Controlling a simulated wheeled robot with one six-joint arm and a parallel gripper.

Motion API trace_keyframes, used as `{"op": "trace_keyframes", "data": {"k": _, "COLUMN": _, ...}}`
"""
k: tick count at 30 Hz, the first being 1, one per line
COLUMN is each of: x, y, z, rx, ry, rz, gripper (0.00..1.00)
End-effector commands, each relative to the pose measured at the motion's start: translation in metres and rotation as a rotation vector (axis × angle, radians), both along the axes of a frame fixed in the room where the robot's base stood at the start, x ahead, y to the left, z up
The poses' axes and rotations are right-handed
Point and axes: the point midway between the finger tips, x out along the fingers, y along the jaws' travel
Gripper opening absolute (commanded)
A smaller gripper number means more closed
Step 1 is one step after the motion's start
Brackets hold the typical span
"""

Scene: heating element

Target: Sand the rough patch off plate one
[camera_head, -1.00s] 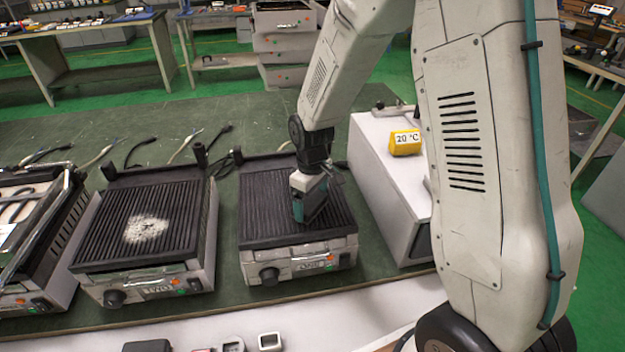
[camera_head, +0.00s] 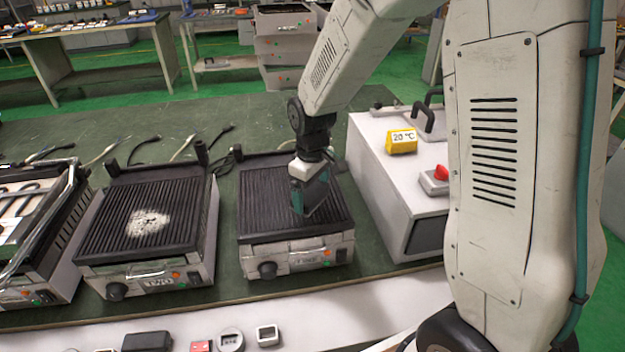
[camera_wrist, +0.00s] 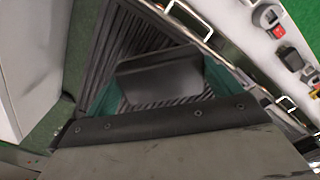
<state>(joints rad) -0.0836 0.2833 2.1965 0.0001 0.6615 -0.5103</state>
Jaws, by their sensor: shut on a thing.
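Plate one (camera_head: 262,192) is the black ribbed griddle at right of the pair, with a knob and a plaque on its front. I cannot tell whether the block touches the ribs. No pale patch shows on the visible ribs of plate one; the area behind my gripper is hidden. Plate two (camera_head: 110,215), to the left, has a speckled whitish patch (camera_head: 148,226) at its middle.
A white box (camera_head: 385,175) with a yellow 20 °C display (camera_head: 402,141) and a red switch (camera_head: 441,172) stands close right of plate one. Another appliance (camera_head: 40,260) is at far left. Small items, including a black block (camera_head: 147,341) and a round gauge (camera_head: 231,340), line the front.

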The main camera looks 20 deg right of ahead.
Motion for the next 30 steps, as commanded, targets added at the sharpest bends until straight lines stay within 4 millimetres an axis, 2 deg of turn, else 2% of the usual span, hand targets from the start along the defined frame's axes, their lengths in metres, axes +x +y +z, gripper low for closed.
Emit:
{"op": "trace_keyframes", "data": {"k": 6, "x": 0.0, "y": 0.001, "z": 0.02, "rx": 0.0, "ry": -0.001, "rz": 0.001, "gripper": 0.54}}
{"op": "trace_keyframes", "data": {"k": 12, "x": 0.0, "y": 0.001, "z": 0.033, "rx": 0.001, "ry": -0.001, "rz": 0.002, "gripper": 0.54}}
{"op": "trace_keyframes", "data": {"k": 30, "x": 0.001, "y": 0.001, "z": 0.033, "rx": 0.0, "ry": 0.0, "rz": -0.002, "gripper": 0.54}}
